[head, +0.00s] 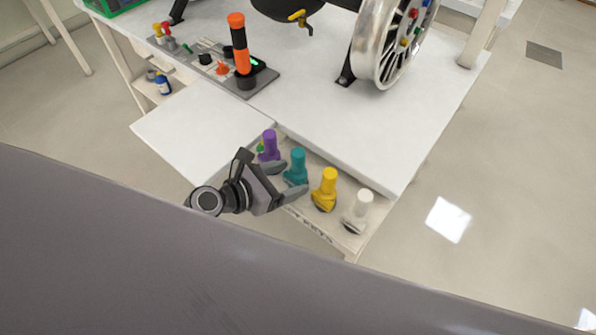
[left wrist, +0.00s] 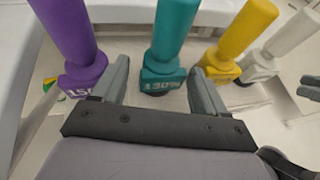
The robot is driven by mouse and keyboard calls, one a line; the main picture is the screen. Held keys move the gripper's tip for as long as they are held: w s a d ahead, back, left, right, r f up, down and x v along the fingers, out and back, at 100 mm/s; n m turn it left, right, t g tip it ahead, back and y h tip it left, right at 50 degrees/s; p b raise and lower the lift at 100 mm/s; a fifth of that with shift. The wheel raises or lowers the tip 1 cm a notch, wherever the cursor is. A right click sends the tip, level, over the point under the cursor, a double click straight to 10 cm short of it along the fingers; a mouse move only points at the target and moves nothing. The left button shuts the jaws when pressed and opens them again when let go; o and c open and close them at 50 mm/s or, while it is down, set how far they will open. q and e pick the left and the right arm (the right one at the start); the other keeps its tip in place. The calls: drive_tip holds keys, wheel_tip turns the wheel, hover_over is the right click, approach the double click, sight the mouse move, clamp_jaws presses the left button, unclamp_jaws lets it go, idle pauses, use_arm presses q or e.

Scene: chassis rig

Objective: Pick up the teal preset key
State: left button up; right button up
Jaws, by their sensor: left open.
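The teal preset key (head: 298,166) stands upright in a row of keys, between the purple one and the yellow one. In the left wrist view the teal key (left wrist: 170,40) has a round handle over a block base marked "130%". My left gripper (head: 290,181) is open, with its fingers pointing at the teal key. In the left wrist view its two fingers (left wrist: 158,68) lie to either side of the teal key's base. The jaws are not closed on it. My right gripper does not show in the head view.
A purple key (head: 270,146), a yellow key (head: 325,188) and a white key (head: 358,211) stand close by in the same tray (head: 312,229). The white tabletop (head: 340,130) edge lies just behind. A grey panel (head: 250,85) with an orange-and-black stick and a wheel (head: 385,45) stand farther back.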

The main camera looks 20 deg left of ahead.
sight(304, 172)
use_arm(q)
drive_tip(key=x, duration=0.5)
drive_tip(key=shift+w+r+b, duration=0.1)
drive_tip(key=shift+r+b, duration=0.05)
drive_tip(key=shift+b, duration=0.25)
drive_tip(key=shift+c, duration=0.3)
drive_tip(key=c, duration=1.1)
drive_tip(key=shift+r, duration=0.15)
drive_tip(key=shift+c, duration=0.2)
